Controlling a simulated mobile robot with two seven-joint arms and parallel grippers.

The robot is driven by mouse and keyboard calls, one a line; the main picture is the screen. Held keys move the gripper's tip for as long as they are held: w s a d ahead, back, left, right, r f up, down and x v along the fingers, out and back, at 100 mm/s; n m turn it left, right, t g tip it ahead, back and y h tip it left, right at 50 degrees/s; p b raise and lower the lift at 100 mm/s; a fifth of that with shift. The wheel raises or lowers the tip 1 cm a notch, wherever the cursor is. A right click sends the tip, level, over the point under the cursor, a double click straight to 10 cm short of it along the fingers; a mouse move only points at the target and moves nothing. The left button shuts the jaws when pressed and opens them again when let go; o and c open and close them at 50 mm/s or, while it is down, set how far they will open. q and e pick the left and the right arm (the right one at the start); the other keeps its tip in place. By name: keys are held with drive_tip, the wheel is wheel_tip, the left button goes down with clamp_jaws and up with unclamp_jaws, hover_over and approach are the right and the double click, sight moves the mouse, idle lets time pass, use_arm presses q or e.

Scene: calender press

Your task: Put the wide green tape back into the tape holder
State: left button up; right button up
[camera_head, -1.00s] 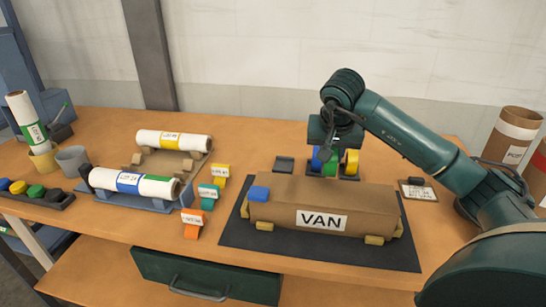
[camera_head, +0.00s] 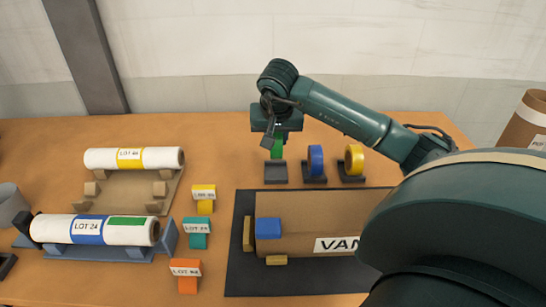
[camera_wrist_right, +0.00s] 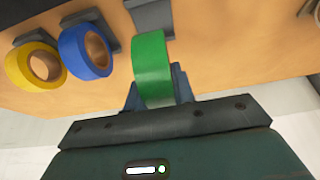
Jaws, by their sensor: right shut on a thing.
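My right gripper (camera_head: 277,138) is shut on the wide green tape (camera_head: 278,148). It holds the tape upright just above an empty dark holder (camera_head: 276,172). In the right wrist view the green tape (camera_wrist_right: 152,68) sits between the fingers, and the empty holder (camera_wrist_right: 153,16) shows beyond it. Beside it, a blue tape (camera_head: 316,160) and a yellow tape (camera_head: 354,159) stand in their own dark holders. The head view does not clearly show whether the green tape touches its holder. My left gripper is not in view.
A wrapped package marked VAN (camera_head: 305,222) lies on a dark mat (camera_head: 243,285) in front of the holders. Labelled rolls rest on stands at the left, with small coloured label blocks (camera_head: 204,193) between. My right arm covers the right side.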

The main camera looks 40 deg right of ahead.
drive_tip(key=shift+f, duration=2.8)
drive_tip(key=shift+f, duration=0.2)
drive_tip(key=o, duration=0.9)
drive_tip(key=shift+r, duration=0.1)
drive_tip(key=shift+r, duration=0.5)
drive_tip(key=v, duration=1.1)
drive_tip(key=shift+s+a, duration=0.15)
drive_tip(key=shift+s, duration=0.05)
